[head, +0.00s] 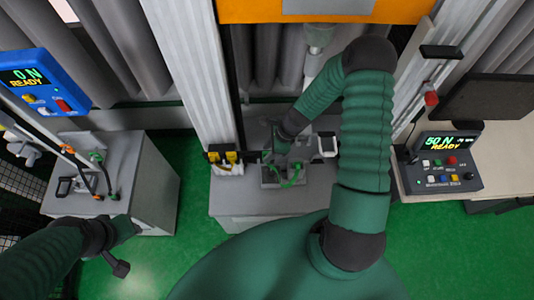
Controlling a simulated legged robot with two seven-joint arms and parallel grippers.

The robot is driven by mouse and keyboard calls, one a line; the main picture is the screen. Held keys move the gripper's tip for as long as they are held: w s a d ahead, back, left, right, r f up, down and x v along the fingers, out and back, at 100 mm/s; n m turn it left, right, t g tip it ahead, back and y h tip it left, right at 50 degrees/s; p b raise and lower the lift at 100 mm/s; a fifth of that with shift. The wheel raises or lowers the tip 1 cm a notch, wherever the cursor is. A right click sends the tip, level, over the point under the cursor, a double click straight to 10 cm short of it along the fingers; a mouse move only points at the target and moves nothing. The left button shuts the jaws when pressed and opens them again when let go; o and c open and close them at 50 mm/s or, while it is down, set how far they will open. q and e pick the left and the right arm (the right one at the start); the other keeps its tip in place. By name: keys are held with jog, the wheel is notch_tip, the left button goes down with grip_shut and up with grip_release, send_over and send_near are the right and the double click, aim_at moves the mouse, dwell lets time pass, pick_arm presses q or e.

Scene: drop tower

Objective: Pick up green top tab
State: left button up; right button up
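A small green curved piece (291,182), which looks like the green tab, shows at the grey fixture on the middle pedestal (225,203). My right gripper (284,160) is over this fixture, just above the green piece in the picture. Its fingers blend into the grey parts, so I cannot tell whether they touch the green piece or are closed. My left gripper (126,247) is at the lower left, in front of the left cabinet. Its two fingers are spread apart with nothing between them.
A left cabinet (153,185) carries black handles and a green-and-black part (100,162). A blue display (42,82) reads "0 N READY". A grey console (443,165) at right reads "50 N READY". Yellow-and-black clips (224,157) sit by the white column (190,65). Green floor lies between the stands.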

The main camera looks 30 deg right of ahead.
jog(key=c, duration=0.5)
jog(key=shift+d, duration=0.1)
grip_shut()
jog(key=shift+d, duration=0.15)
jog(key=shift+r, duration=0.1)
